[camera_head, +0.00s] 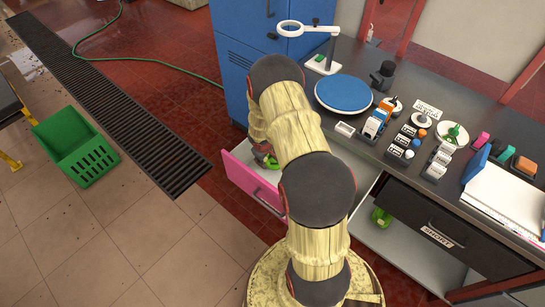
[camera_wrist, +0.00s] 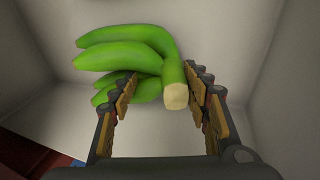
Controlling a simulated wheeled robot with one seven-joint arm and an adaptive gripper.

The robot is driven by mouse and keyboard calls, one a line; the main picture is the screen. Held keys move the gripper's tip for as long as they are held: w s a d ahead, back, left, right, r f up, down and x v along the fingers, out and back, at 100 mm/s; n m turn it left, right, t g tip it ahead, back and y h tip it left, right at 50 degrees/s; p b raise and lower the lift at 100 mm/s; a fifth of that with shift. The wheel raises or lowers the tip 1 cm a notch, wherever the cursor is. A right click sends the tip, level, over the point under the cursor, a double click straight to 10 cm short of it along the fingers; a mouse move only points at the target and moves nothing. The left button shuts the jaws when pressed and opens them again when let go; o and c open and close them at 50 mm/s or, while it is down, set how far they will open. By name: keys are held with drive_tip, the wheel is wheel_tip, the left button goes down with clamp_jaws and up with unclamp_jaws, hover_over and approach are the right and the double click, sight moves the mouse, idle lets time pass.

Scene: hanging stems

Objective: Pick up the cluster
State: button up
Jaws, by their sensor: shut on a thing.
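The cluster is a bunch of green bananas (camera_wrist: 125,55) with a pale cut stem end facing the camera in the wrist view. My gripper (camera_wrist: 163,84) has a finger on each side of the bunch and is shut on it, with the stem end by the right finger. The bunch is inside a pale-walled space. In the head view a bit of green (camera_head: 268,160) shows in the open pink-fronted drawer (camera_head: 258,188). My arm hides most of the gripper and cluster there.
A dark counter (camera_head: 395,140) right of my arm carries a blue disc (camera_head: 343,93), a magnifier stand (camera_head: 320,64) and several small items. Another green thing (camera_head: 381,217) lies in a lower open drawer. A green crate (camera_head: 75,148) stands on the open floor at left.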

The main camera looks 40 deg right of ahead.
drive_tip(key=shift+w+r, duration=0.1)
drive_tip(key=shift+r, duration=0.2)
wheel_tip(320, 180, up, 3)
drive_tip(key=shift+f+p, duration=0.15)
drive_tip(key=shift+p, duration=0.7)
drive_tip(key=s+a+r, duration=0.2)
drive_tip(key=s+r, duration=0.3)
drive_tip(key=s, duration=0.1)
drive_tip(key=s+a+r+p, duration=0.1)
drive_tip(key=s+a+r, duration=0.1)
drive_tip(key=s+r, duration=0.2)
drive_tip(key=shift+s+a+r, duration=0.35)
drive_tip(key=shift+s+r, duration=0.05)
drive_tip(key=shift+s, duration=1.2)
drive_tip(key=shift+r+p, duration=0.1)
drive_tip(key=shift+p, duration=0.2)
